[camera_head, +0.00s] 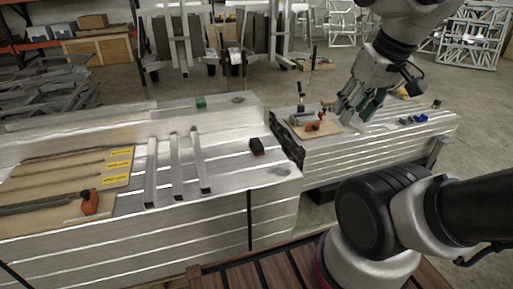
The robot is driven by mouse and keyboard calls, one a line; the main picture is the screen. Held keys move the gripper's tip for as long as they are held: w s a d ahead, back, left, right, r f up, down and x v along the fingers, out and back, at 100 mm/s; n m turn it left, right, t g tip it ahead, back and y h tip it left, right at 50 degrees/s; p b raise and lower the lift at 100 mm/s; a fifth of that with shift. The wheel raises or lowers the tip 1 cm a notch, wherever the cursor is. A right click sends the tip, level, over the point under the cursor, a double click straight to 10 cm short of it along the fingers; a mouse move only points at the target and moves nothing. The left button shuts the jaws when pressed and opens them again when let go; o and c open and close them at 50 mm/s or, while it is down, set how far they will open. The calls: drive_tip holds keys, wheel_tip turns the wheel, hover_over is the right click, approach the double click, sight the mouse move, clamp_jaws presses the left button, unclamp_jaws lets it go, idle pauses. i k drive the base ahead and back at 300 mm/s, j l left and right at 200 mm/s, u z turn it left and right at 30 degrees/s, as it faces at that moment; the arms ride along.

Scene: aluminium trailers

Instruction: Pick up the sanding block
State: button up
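My gripper (358,112) points down over the right-hand aluminium work surface (430,124), at the upper right of the view. Its fingers look spread. A dark green piece (374,102) shows beside or between the fingers; I cannot tell whether it is held. I cannot clearly identify the sanding block. A small dark block with red on it (257,146) lies near the right end of the left surface, and a small green block (200,102) lies at that surface's far side. Both are well apart from my gripper.
A wooden board with orange-handled tools (316,129) lies just left of my gripper. Small blue items (415,119) lie to its right. Metal bars (176,165) lie on the left surface, with an orange tool (90,201) near its front. A gap separates the two surfaces.

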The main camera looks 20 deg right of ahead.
sight(258, 147)
drive_tip(key=i+l, duration=0.2)
drive_tip(key=i, duration=0.2)
drive_tip(key=i+l, duration=0.2)
drive_tip(key=i, duration=0.2)
drive_tip(key=i+l, duration=0.2)
drive_tip(key=i, duration=0.15)
